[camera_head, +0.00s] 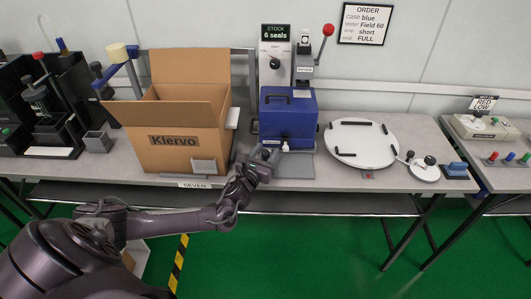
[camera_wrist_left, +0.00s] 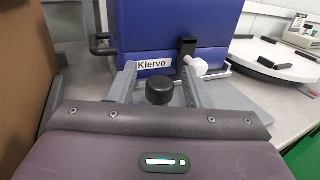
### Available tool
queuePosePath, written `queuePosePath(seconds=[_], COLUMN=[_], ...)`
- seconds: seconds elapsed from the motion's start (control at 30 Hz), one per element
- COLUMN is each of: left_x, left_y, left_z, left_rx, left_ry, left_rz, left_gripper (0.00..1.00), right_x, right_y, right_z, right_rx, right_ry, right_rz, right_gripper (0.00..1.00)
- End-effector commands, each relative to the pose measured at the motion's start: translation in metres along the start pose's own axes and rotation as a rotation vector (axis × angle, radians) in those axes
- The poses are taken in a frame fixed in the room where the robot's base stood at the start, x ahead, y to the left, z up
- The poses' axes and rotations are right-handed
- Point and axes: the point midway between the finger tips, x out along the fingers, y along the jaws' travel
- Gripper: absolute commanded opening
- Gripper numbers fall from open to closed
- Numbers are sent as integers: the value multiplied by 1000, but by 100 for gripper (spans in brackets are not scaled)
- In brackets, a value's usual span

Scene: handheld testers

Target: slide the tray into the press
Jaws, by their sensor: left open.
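The press appears to be the blue machine (camera_head: 288,118) with a red-knobbed lever (camera_head: 328,30) at its upper right. In the left wrist view its blue front (camera_wrist_left: 165,30) has a Klervo label. A flat grey plate (camera_head: 297,169), apparently the tray, sticks out at its foot. It also shows in the left wrist view (camera_wrist_left: 238,98). A black knob (camera_wrist_left: 159,92) stands between the fingers of my left gripper (camera_wrist_left: 158,76), with gaps on both sides. The left gripper is open at the machine's front (camera_head: 266,156). The knob's base is hidden. My right gripper is not in view.
An open cardboard box (camera_head: 170,141) stands close left of the gripper. A white round turntable (camera_head: 352,142) with black bars lies to the right. The bench's front edge lies just below.

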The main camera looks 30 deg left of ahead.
Motion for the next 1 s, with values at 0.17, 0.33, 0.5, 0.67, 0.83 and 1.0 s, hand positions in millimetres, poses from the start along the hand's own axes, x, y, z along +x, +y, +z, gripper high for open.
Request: queuePosePath(seconds=[0.17,0.33,0.5,0.67,0.83,1.0], left_x=[0,0,0,0,11,20], left_y=[0,0,0,0,5,8], left_z=[0,0,0,0,-2,0], left_rx=[0,0,0,0,1,0], left_ry=[1,1,1,1,-1,0], left_rz=[0,0,0,0,3,2], left_gripper=[45,25,3,0,0,0], right_x=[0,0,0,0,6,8], right_y=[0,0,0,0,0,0], right_z=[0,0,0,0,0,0], right_rx=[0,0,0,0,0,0], right_ry=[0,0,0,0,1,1], right_rz=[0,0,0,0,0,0], right_gripper=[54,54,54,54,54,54])
